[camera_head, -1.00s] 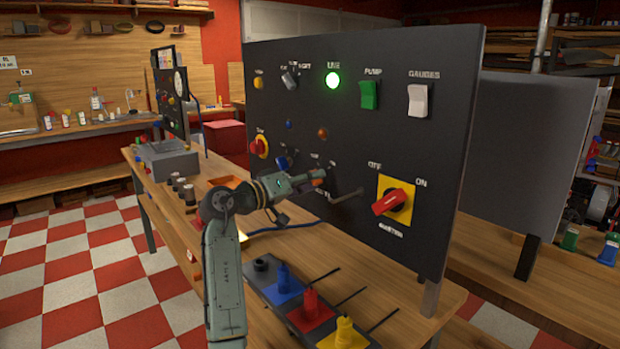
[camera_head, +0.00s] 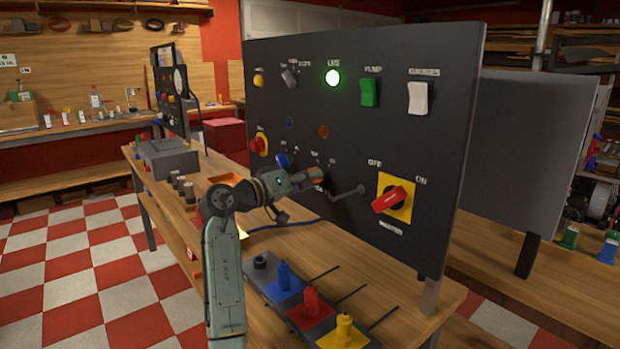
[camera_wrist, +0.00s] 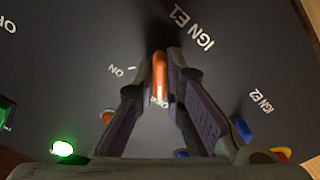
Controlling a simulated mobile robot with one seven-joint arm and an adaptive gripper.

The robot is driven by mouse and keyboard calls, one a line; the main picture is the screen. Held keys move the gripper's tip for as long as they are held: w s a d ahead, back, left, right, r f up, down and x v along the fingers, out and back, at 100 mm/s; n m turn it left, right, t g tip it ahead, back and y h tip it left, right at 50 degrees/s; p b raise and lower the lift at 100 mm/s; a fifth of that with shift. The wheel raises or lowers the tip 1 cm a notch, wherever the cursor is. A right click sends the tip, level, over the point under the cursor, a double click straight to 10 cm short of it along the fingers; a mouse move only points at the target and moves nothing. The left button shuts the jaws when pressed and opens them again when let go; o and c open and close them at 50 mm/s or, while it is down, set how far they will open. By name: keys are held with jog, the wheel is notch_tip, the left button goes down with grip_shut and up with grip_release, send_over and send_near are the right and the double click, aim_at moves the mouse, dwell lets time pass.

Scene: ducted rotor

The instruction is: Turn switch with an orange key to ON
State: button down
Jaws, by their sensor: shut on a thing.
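The orange key (camera_wrist: 159,78) stands out from the dark panel in the wrist view. My gripper (camera_wrist: 160,88) is shut on it, one fingertip on each side. The printed ON lies to the left of the key, and OFF lies close below it, partly covered. IGN E1 is printed up and to the right. In the head view my gripper (camera_head: 318,174) reaches the lower middle of the panel (camera_head: 300,110). There the fingers largely hide the key and its switch.
A red rotary handle (camera_head: 389,200) on a yellow plate is right of my gripper, and a grey lever (camera_head: 348,193) sticks out between them. A green lamp (camera_head: 333,78) glows above. Blue, red and yellow plugs (camera_head: 311,299) stand on the bench below.

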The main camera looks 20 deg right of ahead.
jog(key=shift+m+b, duration=4.85)
jog(key=shift+m, duration=3.05)
jog(key=c, duration=1.7)
grip_release()
